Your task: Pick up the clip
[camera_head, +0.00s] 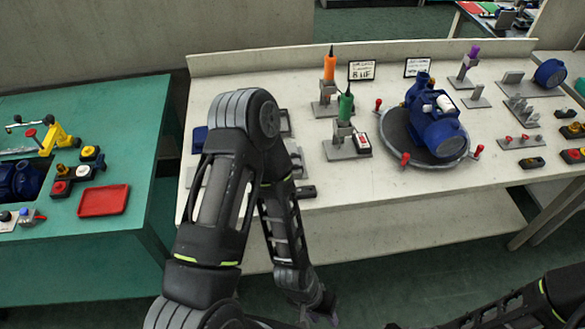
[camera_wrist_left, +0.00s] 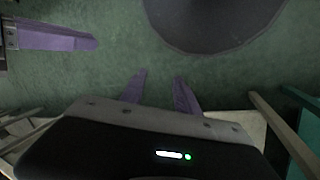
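I cannot pick out a clip for certain in either view. A small dark piece (camera_head: 306,192) lies near the front edge of the white table, just right of my left arm; I cannot tell what it is. My left gripper (camera_head: 322,312) hangs low in front of the table, over the floor, away from the parts. In the left wrist view its two purple fingers (camera_wrist_left: 161,90) stand apart with only floor between them. A purple finger at the left of that view (camera_wrist_left: 60,37) looks like my right gripper's. My left arm hides part of the table.
A green table (camera_head: 110,240) at left carries a red tray (camera_head: 104,201) and a yellow clamp-like tool (camera_head: 55,138). Its front is bare.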

